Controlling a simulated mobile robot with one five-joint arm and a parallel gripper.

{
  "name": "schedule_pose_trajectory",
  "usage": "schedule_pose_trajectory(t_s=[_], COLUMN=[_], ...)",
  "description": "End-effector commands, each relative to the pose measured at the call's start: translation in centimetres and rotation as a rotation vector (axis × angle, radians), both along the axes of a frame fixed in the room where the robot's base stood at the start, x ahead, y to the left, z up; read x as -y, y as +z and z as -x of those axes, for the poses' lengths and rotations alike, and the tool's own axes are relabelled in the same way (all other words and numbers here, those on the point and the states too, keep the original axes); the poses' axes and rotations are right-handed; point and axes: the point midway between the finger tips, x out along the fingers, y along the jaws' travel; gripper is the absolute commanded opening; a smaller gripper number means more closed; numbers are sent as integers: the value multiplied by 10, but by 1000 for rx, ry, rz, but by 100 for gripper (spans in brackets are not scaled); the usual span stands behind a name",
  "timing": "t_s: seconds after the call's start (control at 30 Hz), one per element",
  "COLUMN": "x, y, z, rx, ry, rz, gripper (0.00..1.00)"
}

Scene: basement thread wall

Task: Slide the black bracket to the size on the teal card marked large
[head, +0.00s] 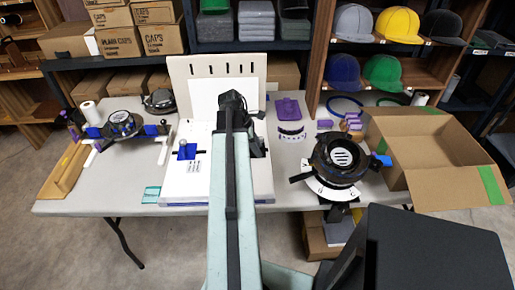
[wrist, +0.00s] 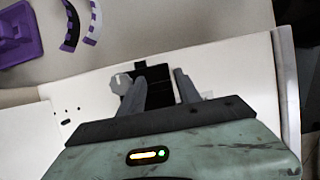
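The black bracket (head: 258,147) lies on the white board (head: 262,187), just right of my arm in the head view. In the wrist view the black bracket (wrist: 160,73) shows beyond and between my fingers, with a grey knob (wrist: 121,84) at its left. My gripper (wrist: 160,82) has its two fingers apart, with no thing clearly pinched between them. I cannot tell whether a finger touches the bracket. The small teal card (head: 152,195) lies at the board's left front corner; its marks are too small to read. My arm hides part of the board and bracket.
A blue bracket (head: 187,152) sits on the board's left part. A slotted upright panel (head: 190,75) stands behind. A round black cap press (head: 340,160) and an open carton (head: 425,140) stand right; another device (head: 122,126) stands left. A purple piece (head: 287,108) lies behind the board.

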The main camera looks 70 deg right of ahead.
Motion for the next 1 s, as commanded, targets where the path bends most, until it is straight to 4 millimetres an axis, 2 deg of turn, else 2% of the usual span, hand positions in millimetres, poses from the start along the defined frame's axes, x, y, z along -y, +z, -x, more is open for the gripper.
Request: schedule_pose_trajectory(t_s=[0.17,0.4,0.47,1.0], x=[-2,-8,-10,-11], y=[21,65,71,71], z=[-6,-21,-24,-27], rx=[0,0,0,0], ry=[2,1,1,1], rz=[-1,0,-1,0], gripper=[40,40,40,40])
